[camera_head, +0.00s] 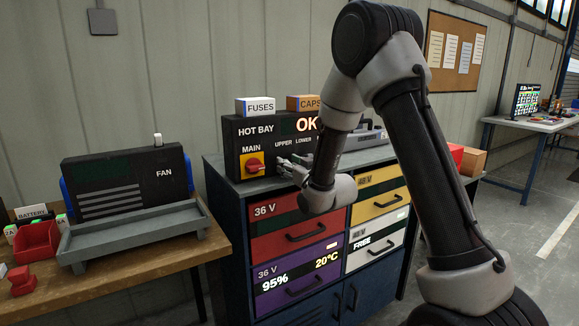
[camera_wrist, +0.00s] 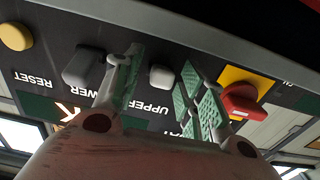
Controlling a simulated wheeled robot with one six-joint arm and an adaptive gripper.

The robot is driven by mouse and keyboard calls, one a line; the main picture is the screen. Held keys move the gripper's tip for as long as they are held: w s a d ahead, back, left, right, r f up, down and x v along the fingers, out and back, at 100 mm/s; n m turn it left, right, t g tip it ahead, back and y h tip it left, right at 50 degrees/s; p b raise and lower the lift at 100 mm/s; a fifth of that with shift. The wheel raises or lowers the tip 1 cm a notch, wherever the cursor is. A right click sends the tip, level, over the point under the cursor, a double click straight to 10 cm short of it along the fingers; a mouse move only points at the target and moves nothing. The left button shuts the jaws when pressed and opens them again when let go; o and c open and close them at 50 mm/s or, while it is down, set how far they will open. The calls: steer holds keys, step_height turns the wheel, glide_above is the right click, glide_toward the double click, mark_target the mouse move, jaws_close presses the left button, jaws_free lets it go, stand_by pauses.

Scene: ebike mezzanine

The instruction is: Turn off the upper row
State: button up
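The HOT BAY panel (camera_head: 230,150) stands on the drawer cabinet, its display reading OK, with MAIN, UPPER and LOWER labels. In the wrist view the panel appears upside down. A small light grey switch (camera_wrist: 161,77) sits by the UPPER label (camera_wrist: 150,106). My gripper (camera_wrist: 158,88) is open, its green-padded fingers on either side of this switch; I cannot tell whether they touch it. In the head view my gripper (camera_head: 290,168) is in front of the panel and hides the UPPER and LOWER switches.
A larger dark grey switch (camera_wrist: 83,65) is by the LOWER label, close to one finger. The yellow RESET button (camera_wrist: 15,37) lies beyond it. The red MAIN knob (camera_head: 254,165) is close to the other finger. FUSES (camera_head: 255,106) and CAPS (camera_head: 303,103) boxes sit on the panel.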

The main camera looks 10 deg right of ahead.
jaws_close()
steer(key=shift+f+t, duration=0.25)
steer(key=shift+t, duration=0.35)
steer(key=shift+o, duration=0.5)
jaws_free()
steer(key=v, duration=0.7)
steer(key=shift+s, duration=0.15)
steer(key=shift+d+f, duration=0.1)
steer(key=shift+d, duration=0.05)
